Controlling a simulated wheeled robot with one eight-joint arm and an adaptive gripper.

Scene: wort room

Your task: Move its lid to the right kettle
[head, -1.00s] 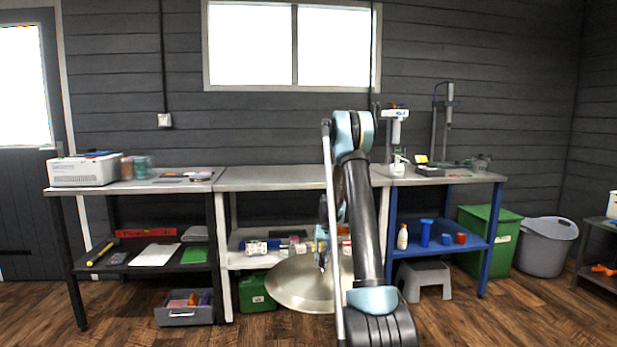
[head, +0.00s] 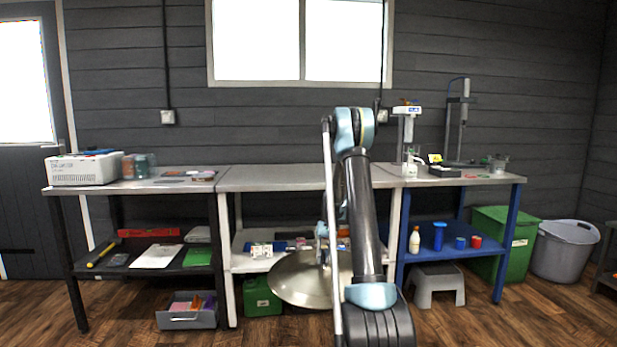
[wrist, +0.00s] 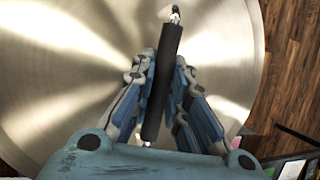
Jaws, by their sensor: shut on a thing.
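A large round metal lid (head: 296,281) hangs in front of the middle bench in the head view, partly hidden behind my arm. It fills most of the wrist view (wrist: 60,60). A black bar handle (wrist: 163,85) crosses its middle. My gripper (wrist: 160,100) is shut on this handle, with blue-grey fingers on both sides of it. In the head view my gripper (head: 322,245) is small and partly hidden by my arm. No kettle shows in either view.
A steel-topped bench row (head: 290,178) stands ahead, with lower shelves. A grey step stool (head: 436,282), a green bin (head: 500,240) and a grey tub (head: 563,250) are on the right. A grey drawer box (head: 187,312) and a green canister (head: 261,297) are on the floor. Wooden floor shows in front.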

